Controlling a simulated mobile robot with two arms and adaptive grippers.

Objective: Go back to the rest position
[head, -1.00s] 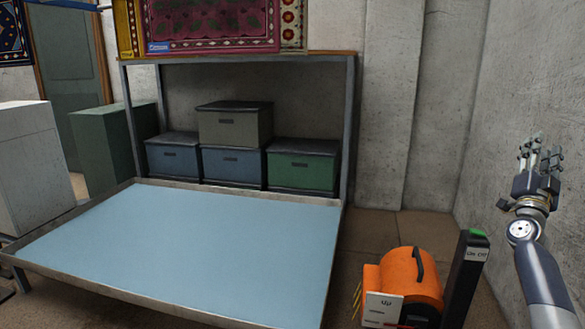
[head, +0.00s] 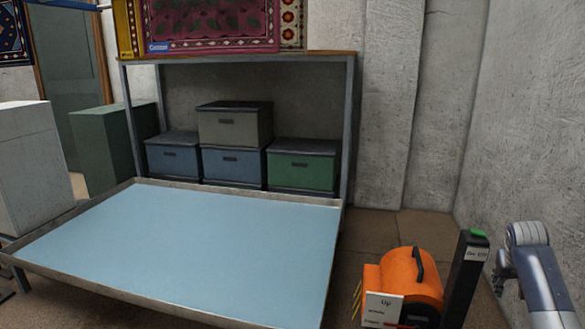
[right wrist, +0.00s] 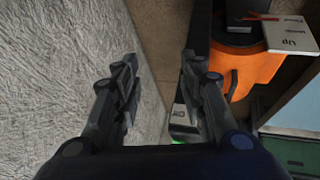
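The wall fills the left of that view. The orange machine (head: 408,278) stands on the floor left of my right arm. It also shows in the right wrist view (right wrist: 250,72), beyond the right finger. My left gripper is not in view.
A dark post (head: 466,275) with a green top stands between the orange machine and my right arm. A large light-blue tray table (head: 190,245) fills the left. Lidded boxes (head: 303,165) sit on the rack behind it. Some brown floor (head: 380,223) is clear.

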